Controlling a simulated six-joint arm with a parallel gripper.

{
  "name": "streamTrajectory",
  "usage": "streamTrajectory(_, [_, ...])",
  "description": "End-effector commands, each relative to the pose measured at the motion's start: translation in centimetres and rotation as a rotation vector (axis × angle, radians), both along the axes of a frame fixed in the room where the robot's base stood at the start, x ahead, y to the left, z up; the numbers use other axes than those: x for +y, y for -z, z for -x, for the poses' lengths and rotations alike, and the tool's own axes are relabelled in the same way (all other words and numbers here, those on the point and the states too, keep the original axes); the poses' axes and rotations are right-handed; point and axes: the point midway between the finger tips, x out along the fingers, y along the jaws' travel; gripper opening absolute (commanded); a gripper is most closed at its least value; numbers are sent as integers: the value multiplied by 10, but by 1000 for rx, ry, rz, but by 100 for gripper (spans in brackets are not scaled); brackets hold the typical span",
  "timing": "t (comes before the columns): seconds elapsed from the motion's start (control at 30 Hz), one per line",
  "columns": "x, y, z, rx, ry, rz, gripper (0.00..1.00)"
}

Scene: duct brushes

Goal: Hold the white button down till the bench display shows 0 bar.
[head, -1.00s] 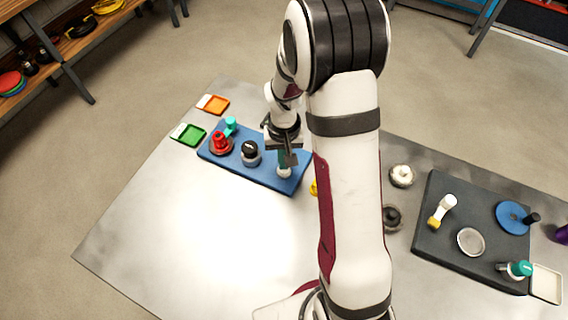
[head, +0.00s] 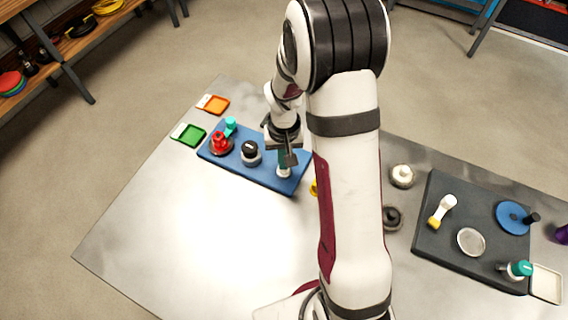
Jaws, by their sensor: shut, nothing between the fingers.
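My gripper (head: 285,160) is shut and points down over the right end of the blue board (head: 225,166). Just under its fingertips is a small pale, whitish part (head: 284,172), most likely the white button; the fingers hide most of it, and I cannot tell whether they touch it or press it. On the same board stand a red knob (head: 220,144), a teal-topped part (head: 230,124) and a black-topped knob (head: 250,151). I cannot make out a bench display with a reading in this view.
A green tray (head: 190,135) and an orange tray (head: 215,104) lie beyond the blue board. Right of my arm, a dark board (head: 455,262) holds several parts, with a white round knob (head: 402,176) beside it. The table's front left (head: 170,235) is clear.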

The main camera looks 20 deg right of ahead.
Motion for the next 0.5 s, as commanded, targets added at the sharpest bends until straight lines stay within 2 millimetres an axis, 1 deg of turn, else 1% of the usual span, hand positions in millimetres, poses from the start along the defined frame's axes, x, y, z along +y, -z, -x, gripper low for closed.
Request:
streamTrajectory(0.1, [0, -1, 0, 0, 0, 0, 0])
streamTrajectory(0.17, [0, -5, 0, 0, 1, 0, 0])
streamTrajectory(0.5, [0, -44, 0, -2, 0, 0, 0])
